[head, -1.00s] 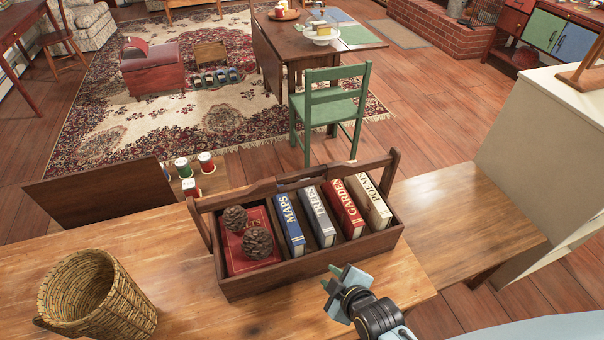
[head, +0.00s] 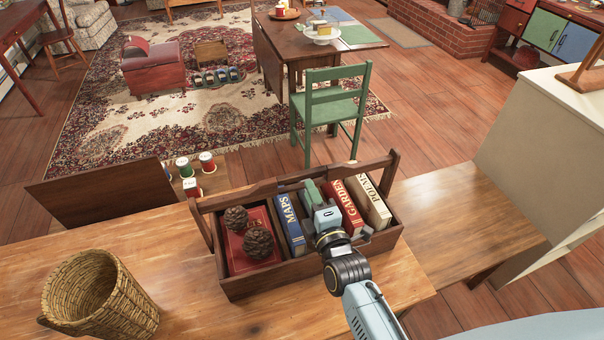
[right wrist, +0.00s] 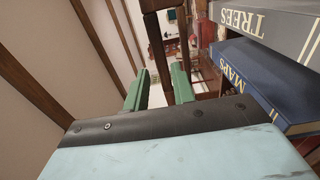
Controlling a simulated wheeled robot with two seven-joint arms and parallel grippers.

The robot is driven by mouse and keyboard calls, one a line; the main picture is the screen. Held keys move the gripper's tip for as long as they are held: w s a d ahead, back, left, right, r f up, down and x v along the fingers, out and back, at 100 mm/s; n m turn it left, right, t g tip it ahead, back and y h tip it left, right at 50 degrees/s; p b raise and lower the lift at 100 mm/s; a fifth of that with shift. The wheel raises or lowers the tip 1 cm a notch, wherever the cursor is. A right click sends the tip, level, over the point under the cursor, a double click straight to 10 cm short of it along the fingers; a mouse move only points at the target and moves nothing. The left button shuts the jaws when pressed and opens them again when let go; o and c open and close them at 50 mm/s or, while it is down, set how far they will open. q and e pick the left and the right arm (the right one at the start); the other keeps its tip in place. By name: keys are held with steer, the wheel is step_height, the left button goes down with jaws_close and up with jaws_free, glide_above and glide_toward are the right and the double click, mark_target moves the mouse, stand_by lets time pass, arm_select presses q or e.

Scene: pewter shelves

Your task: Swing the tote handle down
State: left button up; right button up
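The tote is a dark wooden box (head: 300,270) on the wooden table, holding several books and two pinecones. Its handle (head: 243,194) is raised, a wooden bar running lengthwise above the box between side arms at left and right. My right gripper (head: 310,190) reaches over the box from the front, at the middle of the handle, covering the grey TREES book in the head view. In the right wrist view its green fingers (right wrist: 159,88) are apart, with a dark wooden bar of the handle (right wrist: 155,45) showing between them; contact cannot be told. My left gripper is out of view.
A wicker basket (head: 100,295) stands left of the tote. Several thread spools (head: 192,170) sit behind it. The blue MAPS book (right wrist: 250,75) is close beside the right gripper. The tabletop to the right (head: 465,225) is clear.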

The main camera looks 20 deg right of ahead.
mark_target(303, 178)
steer(key=w, duration=0.7)
steer(key=shift+a, duration=0.1)
steer(key=shift+c, duration=0.4)
jaws_close()
